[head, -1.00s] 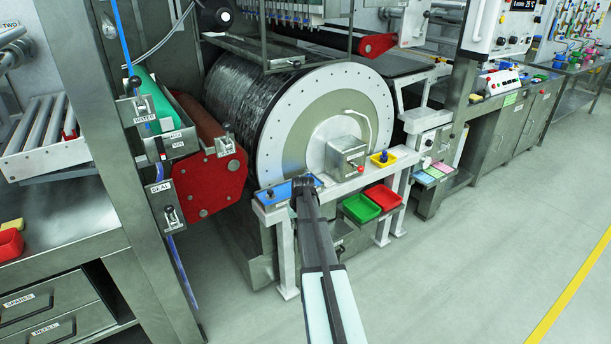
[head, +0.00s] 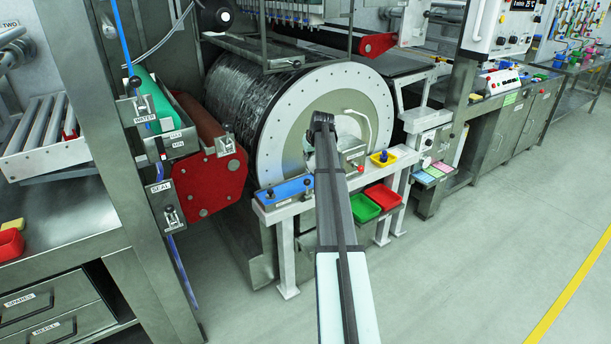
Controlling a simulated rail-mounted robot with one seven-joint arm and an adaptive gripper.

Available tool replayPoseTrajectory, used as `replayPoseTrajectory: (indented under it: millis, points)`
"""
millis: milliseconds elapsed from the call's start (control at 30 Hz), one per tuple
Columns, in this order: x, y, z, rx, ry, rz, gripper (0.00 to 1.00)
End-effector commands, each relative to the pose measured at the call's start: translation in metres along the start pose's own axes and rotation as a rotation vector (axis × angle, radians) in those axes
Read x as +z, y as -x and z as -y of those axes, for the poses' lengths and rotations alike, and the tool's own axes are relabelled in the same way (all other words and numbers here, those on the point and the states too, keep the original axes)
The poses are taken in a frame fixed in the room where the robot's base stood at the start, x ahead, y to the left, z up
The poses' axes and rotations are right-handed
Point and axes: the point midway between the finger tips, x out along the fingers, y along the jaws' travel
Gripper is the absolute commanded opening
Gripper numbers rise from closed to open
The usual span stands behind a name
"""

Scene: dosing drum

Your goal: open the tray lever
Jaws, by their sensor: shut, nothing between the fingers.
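My gripper (head: 323,122) is in front of the drum's face in the head view, above the white bench; its fingers are mostly hidden behind my own arm, and it is shut and empty. No lever carries a readable tray label. One lever (head: 132,85) is on the plate marked WATER, and another (head: 171,215) is on the plate marked SEAL. A small lever (head: 160,147) sits at the left end of the metal tray (head: 178,144) under the green roller. One more lever (head: 227,140) stands by the red roller bracket. My gripper is to the right of all of these and apart from them.
The large drum (head: 279,150) fills the middle. Green (head: 361,208) and red (head: 383,197) bins hang in front. Floor at right is clear.

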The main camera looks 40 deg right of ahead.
Motion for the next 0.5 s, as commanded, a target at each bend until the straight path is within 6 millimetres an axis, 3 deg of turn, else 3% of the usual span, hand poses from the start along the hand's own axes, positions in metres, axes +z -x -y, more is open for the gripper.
replayPoseTrajectory:
  millis: [267,500]
  points:
    - [0.000,-0.015,0.000,-0.001,-0.001,0.003,0.00]
    - [-0.002,-0.055,0.000,-0.001,-0.001,0.003,0.00]
